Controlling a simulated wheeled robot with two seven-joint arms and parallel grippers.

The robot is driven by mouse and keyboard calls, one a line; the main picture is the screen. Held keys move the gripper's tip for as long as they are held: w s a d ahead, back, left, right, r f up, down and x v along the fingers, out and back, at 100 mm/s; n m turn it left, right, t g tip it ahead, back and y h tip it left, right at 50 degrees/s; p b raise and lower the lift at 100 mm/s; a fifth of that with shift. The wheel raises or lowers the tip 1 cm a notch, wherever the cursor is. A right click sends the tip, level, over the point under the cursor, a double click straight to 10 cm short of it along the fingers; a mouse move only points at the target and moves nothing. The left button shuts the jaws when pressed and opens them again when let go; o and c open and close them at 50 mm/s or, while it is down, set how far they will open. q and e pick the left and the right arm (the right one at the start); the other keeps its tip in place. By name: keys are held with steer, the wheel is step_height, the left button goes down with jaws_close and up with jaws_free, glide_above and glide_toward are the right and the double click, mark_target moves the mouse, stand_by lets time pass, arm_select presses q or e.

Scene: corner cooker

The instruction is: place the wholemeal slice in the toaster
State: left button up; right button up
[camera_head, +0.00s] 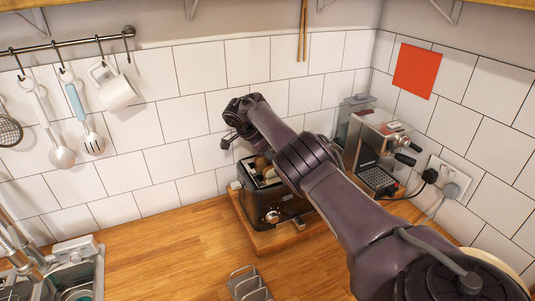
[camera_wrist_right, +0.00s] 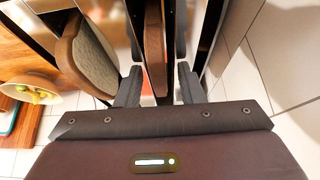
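The black and chrome toaster (camera_head: 272,208) stands on a wooden board against the back wall. Brown bread (camera_head: 262,163) shows at its top, partly hidden by my right arm. My right gripper (camera_head: 229,139) points downward, up and left of the toaster in the head view. In the right wrist view its fingers (camera_wrist_right: 159,80) are apart, with a brown-crusted slice (camera_wrist_right: 154,45) edge-on between them and gaps on both sides. I cannot tell which slice is wholemeal. My left gripper is out of view.
An espresso machine (camera_head: 377,150) stands right of the toaster, near plugged wall sockets (camera_head: 448,180). A metal rack (camera_head: 248,285) is at the front. A sink (camera_head: 75,270) is at left. The counter (camera_head: 165,250) between is clear. Utensils hang from a rail (camera_head: 75,43).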

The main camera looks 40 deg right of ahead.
steer(key=shift+r, duration=0.25)
steer(key=b+v, duration=0.5)
steer(key=v, duration=0.7)
steer(key=shift+f, duration=0.1)
